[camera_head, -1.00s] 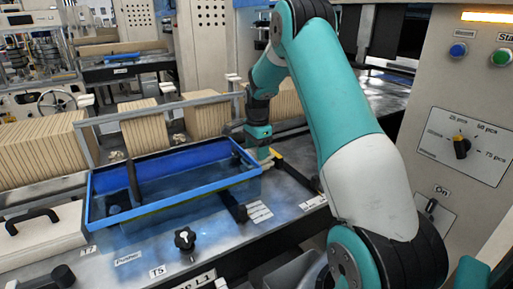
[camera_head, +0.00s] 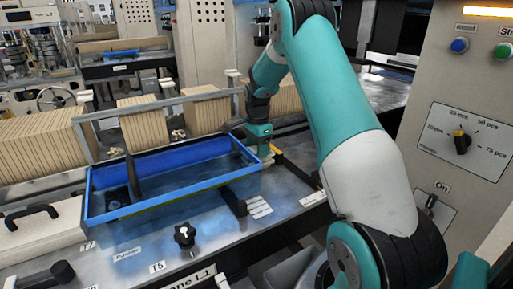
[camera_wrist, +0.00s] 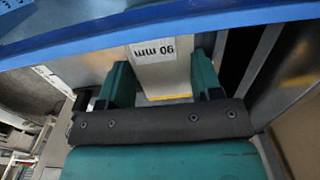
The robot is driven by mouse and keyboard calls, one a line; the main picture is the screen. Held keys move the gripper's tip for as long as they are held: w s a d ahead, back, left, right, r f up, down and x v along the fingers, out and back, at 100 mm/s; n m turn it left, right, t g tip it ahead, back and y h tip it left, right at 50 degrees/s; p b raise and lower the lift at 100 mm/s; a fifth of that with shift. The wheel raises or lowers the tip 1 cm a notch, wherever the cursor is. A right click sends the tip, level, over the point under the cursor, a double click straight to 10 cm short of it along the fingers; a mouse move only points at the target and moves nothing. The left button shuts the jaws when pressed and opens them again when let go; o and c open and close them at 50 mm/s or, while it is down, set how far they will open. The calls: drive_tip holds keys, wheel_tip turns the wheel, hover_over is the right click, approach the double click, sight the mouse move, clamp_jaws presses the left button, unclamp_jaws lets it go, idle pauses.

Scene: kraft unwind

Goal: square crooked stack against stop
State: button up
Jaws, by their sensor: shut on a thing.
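In the head view, brown kraft stacks (camera_head: 150,129) stand in several blocks behind a grey rail; whether any is crooked is not clear. My gripper (camera_head: 266,154) points down just right of the blue tray's right end. In the wrist view my gripper (camera_wrist: 162,85) has its green fingers on either side of a pale block (camera_wrist: 160,72) marked "90 mm" with a yellow edge, and it is shut on this block. The block's far end is hidden under the blue rim. I cannot tell which part is the stop.
A blue-rimmed tray (camera_head: 170,210) sits on the metal deck, with a dark bar across its left part. A black knob (camera_head: 185,235) stands in front of it. A grey control panel (camera_head: 470,110) stands at right. A black-handled pale cover (camera_head: 40,235) is at left.

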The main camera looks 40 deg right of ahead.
drive_tip(key=shift+s+d, duration=0.25)
drive_tip(key=shift+d, duration=0.7)
idle(1.5)
drive_tip(key=shift+a+f, duration=0.1)
drive_tip(key=shift+a, duration=0.15)
idle(0.4)
drive_tip(key=o, duration=1)
drive_tip(key=shift+w, duration=0.1)
wheel_tip(320, 180, up, 17)
drive_tip(key=b, duration=0.3)
drive_tip(key=shift+r+b, duration=0.2)
drive_tip(key=shift+b, duration=0.1)
drive_tip(key=shift+a, duration=0.1)
